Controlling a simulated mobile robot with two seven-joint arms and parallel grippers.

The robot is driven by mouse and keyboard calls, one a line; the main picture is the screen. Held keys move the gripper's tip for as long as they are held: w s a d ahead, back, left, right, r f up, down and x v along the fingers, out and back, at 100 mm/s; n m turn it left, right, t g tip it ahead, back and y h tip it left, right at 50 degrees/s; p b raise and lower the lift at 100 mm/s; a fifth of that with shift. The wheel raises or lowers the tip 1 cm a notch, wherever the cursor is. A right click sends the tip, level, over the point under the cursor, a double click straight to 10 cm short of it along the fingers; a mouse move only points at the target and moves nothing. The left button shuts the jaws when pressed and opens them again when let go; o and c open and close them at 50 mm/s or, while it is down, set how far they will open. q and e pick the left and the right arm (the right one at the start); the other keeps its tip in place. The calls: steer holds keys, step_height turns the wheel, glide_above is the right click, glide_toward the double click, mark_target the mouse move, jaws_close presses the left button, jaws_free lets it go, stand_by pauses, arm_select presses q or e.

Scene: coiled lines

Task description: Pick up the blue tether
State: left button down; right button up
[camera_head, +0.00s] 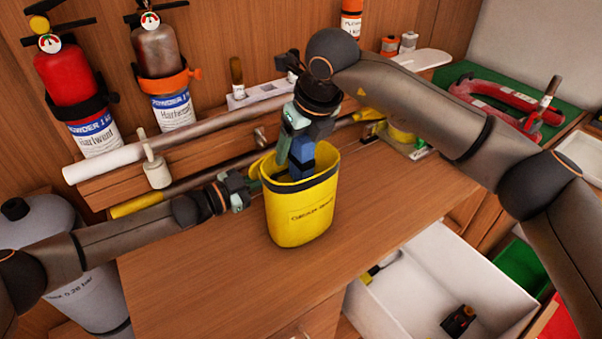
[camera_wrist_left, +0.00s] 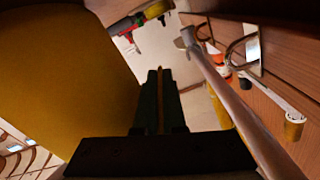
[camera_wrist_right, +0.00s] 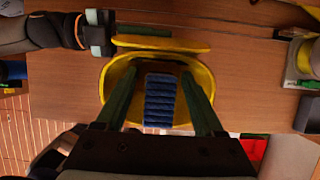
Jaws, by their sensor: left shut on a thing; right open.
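The blue tether (camera_head: 299,161) is a ribbed blue bundle in the mouth of the yellow bag (camera_head: 300,216). It also shows in the right wrist view (camera_wrist_right: 160,101), framed by the yellow rim. My right gripper (camera_head: 292,160) reaches down into the bag's mouth from above. Its fingers are open, one on each side of the tether, with gaps visible in the right wrist view. My left gripper (camera_head: 243,190) is at the bag's left side, shut on a thin edge of the bag; the left wrist view shows the bag's wall close by. The tether's lower part is hidden.
The wooden worktop (camera_head: 205,270) is clear in front of the bag. A pale pipe (camera_head: 190,135) and a yellow-ended rod (camera_head: 140,205) lie behind. Fire extinguishers (camera_head: 70,85) hang at back left.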

jaws_close()
stand_by(0.6)
steer(key=shift+r, duration=0.1)
stand_by(0.7)
